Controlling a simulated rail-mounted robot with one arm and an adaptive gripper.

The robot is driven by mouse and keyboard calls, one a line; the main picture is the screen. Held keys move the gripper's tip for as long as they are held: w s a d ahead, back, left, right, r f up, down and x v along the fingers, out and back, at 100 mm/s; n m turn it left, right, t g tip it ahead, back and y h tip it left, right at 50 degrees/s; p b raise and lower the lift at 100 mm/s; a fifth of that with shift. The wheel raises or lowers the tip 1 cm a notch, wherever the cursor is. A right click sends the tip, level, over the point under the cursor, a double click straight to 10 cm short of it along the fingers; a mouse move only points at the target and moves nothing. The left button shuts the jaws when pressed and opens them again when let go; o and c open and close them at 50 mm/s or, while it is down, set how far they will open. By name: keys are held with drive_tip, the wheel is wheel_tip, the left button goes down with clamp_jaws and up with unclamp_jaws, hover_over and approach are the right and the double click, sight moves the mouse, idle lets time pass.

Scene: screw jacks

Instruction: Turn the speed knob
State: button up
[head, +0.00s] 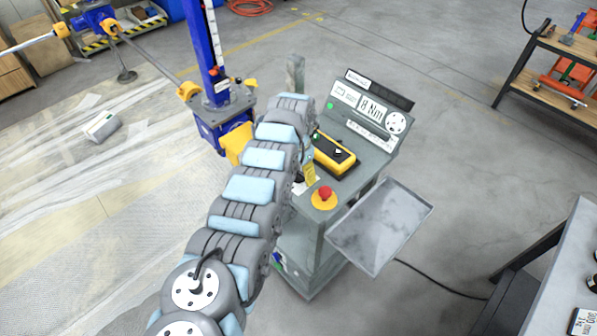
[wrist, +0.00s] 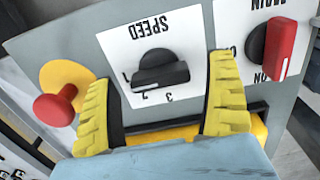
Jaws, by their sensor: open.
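The speed knob (wrist: 160,70) is a black rotary knob with a raised bar, on a white plate marked SPEED with 1, 2 and 3, seen upside down in the wrist view. Its bar lies nearly level in the picture; I cannot tell which number it points to. My gripper (wrist: 161,72) is open, with one yellow ribbed finger left of the knob and the other right of it. Neither finger visibly touches the knob. In the head view my arm hides the gripper and the knob.
A red switch handle (wrist: 283,50) on a black base sits right of the knob, and a red mushroom button (wrist: 55,107) sits left. The console (head: 376,144) has a display reading 8 Nm, a yellow device (head: 334,156) and a red stop button (head: 325,193). A metal tray (head: 380,226) juts out.

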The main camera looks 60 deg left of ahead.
drive_tip(key=c, duration=1.2)
drive_tip(key=shift+n+p, duration=0.3)
drive_tip(key=shift+n, duration=0.1)
drive_tip(key=shift+w+n, duration=0.1)
drive_tip(key=shift+n, duration=0.5)
drive_tip(key=shift+f+n, duration=0.1)
drive_tip(key=shift+n, duration=0.6)
drive_tip(key=n, duration=0.5)
drive_tip(key=shift+b, duration=0.4)
drive_tip(key=shift+n, duration=0.4)
